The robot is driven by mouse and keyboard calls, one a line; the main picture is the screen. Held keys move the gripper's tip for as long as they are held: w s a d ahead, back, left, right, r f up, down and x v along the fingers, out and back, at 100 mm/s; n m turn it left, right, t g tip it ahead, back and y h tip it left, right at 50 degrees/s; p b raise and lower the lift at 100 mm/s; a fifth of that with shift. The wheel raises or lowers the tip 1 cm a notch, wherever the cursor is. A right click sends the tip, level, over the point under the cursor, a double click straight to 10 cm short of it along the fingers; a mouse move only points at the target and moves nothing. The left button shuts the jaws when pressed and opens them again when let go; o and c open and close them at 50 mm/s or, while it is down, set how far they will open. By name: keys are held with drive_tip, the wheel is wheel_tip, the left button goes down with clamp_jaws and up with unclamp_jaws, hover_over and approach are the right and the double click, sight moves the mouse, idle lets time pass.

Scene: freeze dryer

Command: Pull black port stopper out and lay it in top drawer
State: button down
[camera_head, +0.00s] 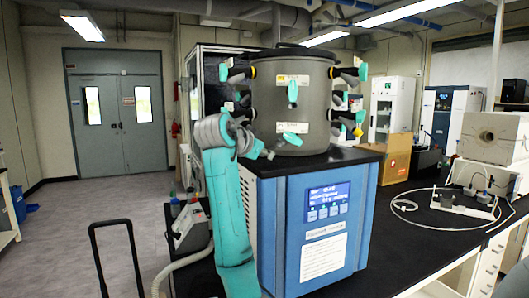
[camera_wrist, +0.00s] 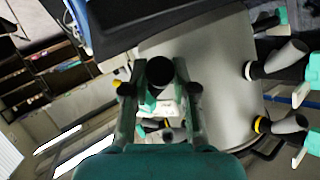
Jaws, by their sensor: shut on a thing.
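The grey drum chamber (camera_head: 318,112) of the freeze dryer stands on the blue cabinet (camera_head: 265,222). My gripper (camera_head: 268,155) is at the drum's lower left front in the head view. In the wrist view my gripper (camera_wrist: 160,68) is shut on the round black port stopper (camera_wrist: 158,72), which sits between the fingertips. The stopper cannot be made out in the head view. I cannot tell whether it is still in its port. White drawers (camera_head: 487,272) show under the bench at the far right; the top one appears shut.
Several black port valves with teal handles (camera_head: 292,92) stick out from the drum. A cardboard box (camera_head: 396,156), a cable (camera_head: 408,205) and a grey furnace (camera_head: 492,135) stand or lie on the black bench right of the dryer.

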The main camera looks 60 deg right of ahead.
drive_tip(key=shift+a, duration=0.1)
drive_tip(key=shift+w+a, duration=0.15)
drive_tip(key=shift+a, duration=0.75)
drive_tip(key=shift+w+a, duration=0.2)
drive_tip(key=shift+a, duration=0.75)
drive_tip(key=shift+w+a, duration=0.15)
drive_tip(key=shift+a, duration=0.75)
